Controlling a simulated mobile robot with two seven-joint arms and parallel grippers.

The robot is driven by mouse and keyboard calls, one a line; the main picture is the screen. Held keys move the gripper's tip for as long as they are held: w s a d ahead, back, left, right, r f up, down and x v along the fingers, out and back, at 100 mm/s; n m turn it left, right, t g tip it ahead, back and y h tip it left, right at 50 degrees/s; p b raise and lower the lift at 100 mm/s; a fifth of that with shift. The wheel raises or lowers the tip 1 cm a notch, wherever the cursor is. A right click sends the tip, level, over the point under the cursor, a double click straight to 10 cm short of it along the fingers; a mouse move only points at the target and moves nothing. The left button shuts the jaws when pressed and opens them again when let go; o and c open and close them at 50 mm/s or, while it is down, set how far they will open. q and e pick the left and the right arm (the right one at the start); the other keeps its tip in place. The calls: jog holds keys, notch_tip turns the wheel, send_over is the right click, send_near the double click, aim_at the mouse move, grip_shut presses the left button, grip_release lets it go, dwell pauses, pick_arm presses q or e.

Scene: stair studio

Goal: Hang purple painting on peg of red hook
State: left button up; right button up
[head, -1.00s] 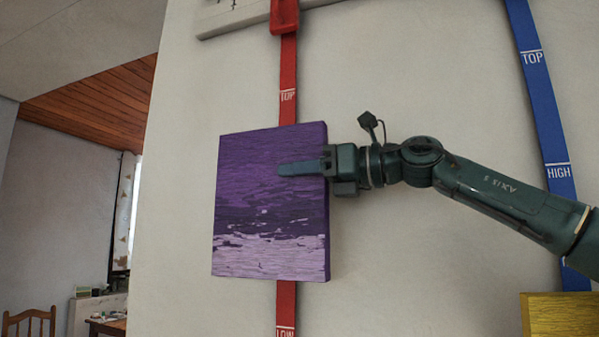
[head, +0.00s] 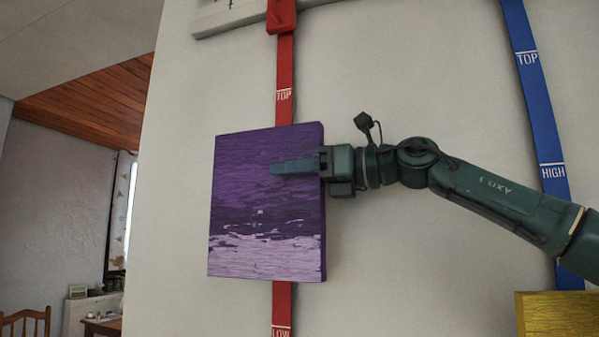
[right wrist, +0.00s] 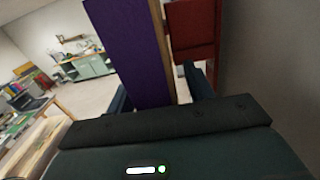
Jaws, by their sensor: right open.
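The purple painting (head: 262,225) is upright in front of the wall, covering part of the red strap (head: 284,100) between its TOP and LOW marks. My right gripper (head: 290,167) is at the painting's right edge, one finger in front of its face. It is open, with the painting between its fingers. In the right wrist view, the painting's purple side (right wrist: 130,50) stands between the fingers, with a red part (right wrist: 193,30) close behind its light back. The peg is hidden behind the painting, so I cannot tell whether the painting rests on it. My left gripper is not in view.
A blue strap (head: 538,90) marked TOP and HIGH hangs to the right. A yellow panel (head: 558,315) is at the lower right. A red block (head: 281,15) tops the red strap on a pale rail (head: 230,18). The wall left of the painting is clear.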

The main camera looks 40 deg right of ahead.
jog(key=b+v, duration=0.3)
jog(key=v, duration=1)
jog(key=shift+s+b, duration=0.15)
jog(key=shift+b, duration=0.15)
jog(key=shift+f, duration=0.1)
